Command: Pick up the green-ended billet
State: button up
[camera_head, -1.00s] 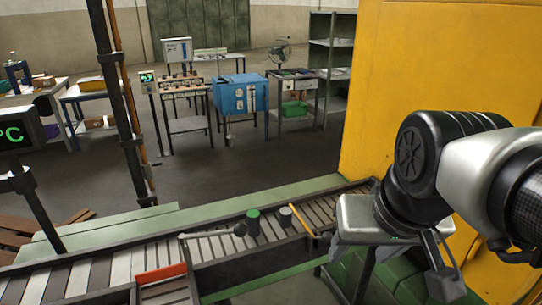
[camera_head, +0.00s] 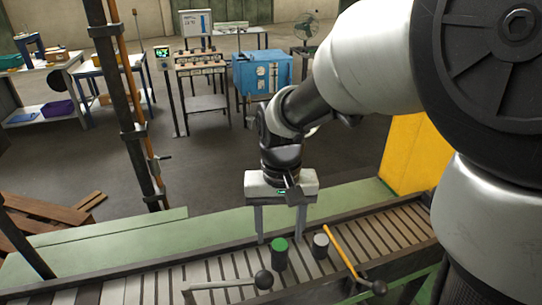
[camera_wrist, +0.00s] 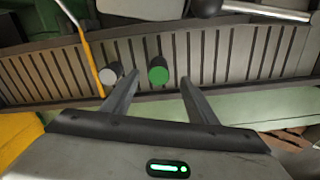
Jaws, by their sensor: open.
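The green-ended billet (camera_head: 279,253) is a short dark cylinder with a green top, standing upright on the slatted conveyor (camera_head: 215,270). It also shows in the wrist view (camera_wrist: 158,74), between the lines of my fingers and beyond their tips. My gripper (camera_head: 281,236) points down with its two fingers apart, above and just behind the billet. In the wrist view my gripper (camera_wrist: 160,88) is open with nothing between its fingers. A grey-ended billet (camera_head: 320,245) stands just right of the green one and shows near the left finger in the wrist view (camera_wrist: 111,73).
A yellow-orange bar (camera_head: 340,250) slants across the conveyor right of the grey-ended billet. A lever with a dark ball knob (camera_head: 263,279) lies just in front of the green-ended billet. A second ball knob (camera_head: 377,288) is at front right. A green ledge (camera_head: 190,232) runs behind the conveyor.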

aim_at(279, 255)
jog(key=f, duration=0.9)
jog(key=shift+w+d+f, duration=0.1)
jog(key=shift+w, duration=0.15)
grip_shut()
